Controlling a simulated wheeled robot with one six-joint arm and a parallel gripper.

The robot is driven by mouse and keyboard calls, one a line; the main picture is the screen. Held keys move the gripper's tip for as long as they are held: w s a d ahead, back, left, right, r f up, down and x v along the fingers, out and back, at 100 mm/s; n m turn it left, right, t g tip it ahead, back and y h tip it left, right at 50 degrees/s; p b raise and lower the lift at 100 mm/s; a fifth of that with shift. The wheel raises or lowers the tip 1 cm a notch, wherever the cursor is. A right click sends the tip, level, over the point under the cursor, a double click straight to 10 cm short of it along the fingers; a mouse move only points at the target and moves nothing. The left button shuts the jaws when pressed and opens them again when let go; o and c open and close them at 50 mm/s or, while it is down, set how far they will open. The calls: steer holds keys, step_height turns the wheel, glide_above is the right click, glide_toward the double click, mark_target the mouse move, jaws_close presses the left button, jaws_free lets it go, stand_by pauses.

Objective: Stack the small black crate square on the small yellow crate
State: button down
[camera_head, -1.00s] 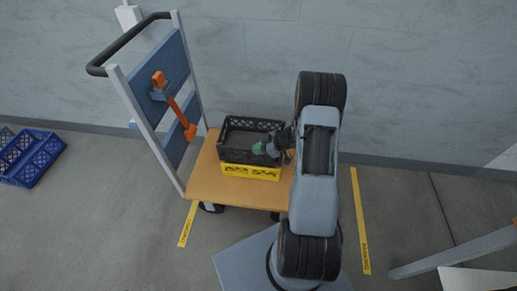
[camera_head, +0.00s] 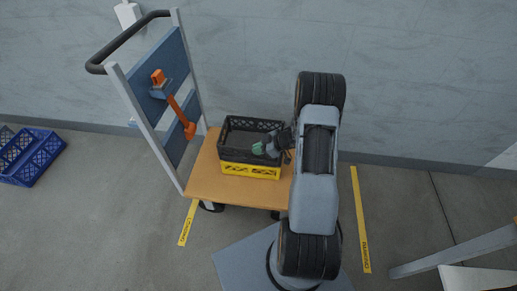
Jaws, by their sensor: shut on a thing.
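The small black crate (camera_head: 236,153) is on top of the small yellow crate (camera_head: 250,171) on the cart's wooden deck. Its walls look roughly in line with the yellow crate, of which only the front side shows below it. I cannot tell from this view whether they touch all round. My gripper (camera_head: 268,149) is at the right part of the black crate, shut on it. My arm hides the crates' right end and part of the fingers.
The cart's deck (camera_head: 207,181) has free room left of the crates. Its upright handle frame (camera_head: 145,100) holds an orange tool (camera_head: 178,108). Blue crates (camera_head: 32,158) lie on the floor at far left. A wall (camera_head: 420,80) stands behind. Yellow strips mark the floor.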

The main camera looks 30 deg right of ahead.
steer(key=shift+f, duration=0.3)
stand_by(0.4)
steer(key=c, duration=1.2)
jaws_free()
steer(key=shift+r+p, duration=3.55)
steer(key=shift+p, duration=0.1)
